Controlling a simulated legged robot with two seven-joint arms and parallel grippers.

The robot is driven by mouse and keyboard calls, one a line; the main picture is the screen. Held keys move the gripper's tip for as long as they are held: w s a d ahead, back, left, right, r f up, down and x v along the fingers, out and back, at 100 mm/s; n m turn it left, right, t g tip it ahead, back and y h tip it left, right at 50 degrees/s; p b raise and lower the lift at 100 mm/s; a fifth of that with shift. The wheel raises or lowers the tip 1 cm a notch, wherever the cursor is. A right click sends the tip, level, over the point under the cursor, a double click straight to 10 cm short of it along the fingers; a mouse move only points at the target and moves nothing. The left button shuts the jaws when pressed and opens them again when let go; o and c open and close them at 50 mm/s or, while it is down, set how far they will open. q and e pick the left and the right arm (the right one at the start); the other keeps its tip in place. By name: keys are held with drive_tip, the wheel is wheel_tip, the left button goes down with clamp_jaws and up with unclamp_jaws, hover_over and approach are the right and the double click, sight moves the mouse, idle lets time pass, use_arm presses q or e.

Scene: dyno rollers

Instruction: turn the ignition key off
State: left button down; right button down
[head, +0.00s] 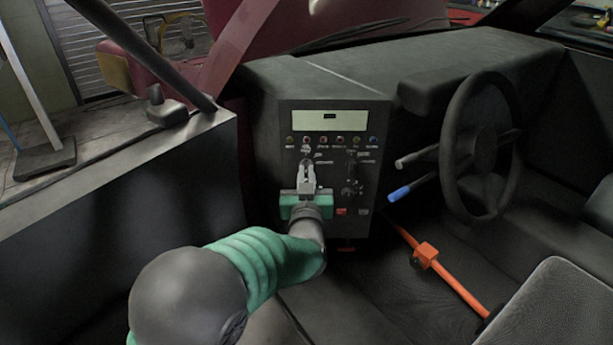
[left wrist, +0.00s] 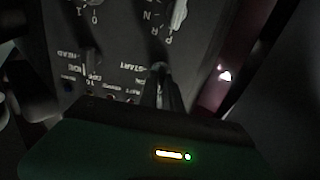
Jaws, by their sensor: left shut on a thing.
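A dark control panel (head: 335,215) stands in the middle of the head view, with a pale display strip, a row of small lamps, and switches. My left gripper (head: 307,167) reaches its left half from below, the fingertips at the panel face. In the left wrist view the dark fingers (left wrist: 160,88) are close together beside the "START" lettering, which appears upside down. They are shut on the ignition key, which they mostly hide; its exact angle cannot be told. My right gripper is in neither view.
A steering wheel (head: 482,146) and a blue-tipped lever (head: 399,194) are right of the panel. An orange bar (head: 448,277) runs across the floor. A pale selector lever (left wrist: 179,14) is near the fingers. A dark ledge lies left.

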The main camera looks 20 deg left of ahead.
use_arm(q)
drive_tip(key=shift+d+f, duration=0.1)
drive_tip(key=shift+f, duration=0.3)
drive_tip(key=c, duration=1.5)
unclamp_jaws()
drive_tip(key=shift+r, duration=0.15)
drive_tip(key=shift+s+r, duration=0.1)
drive_tip(key=shift+s+d, duration=0.15)
drive_tip(key=shift+s, duration=0.2)
drive_tip(key=p+v, duration=0.2)
drive_tip(key=v, duration=1.3)
drive_tip(key=shift+s+d, duration=0.15)
drive_tip(key=shift+s, duration=0.2)
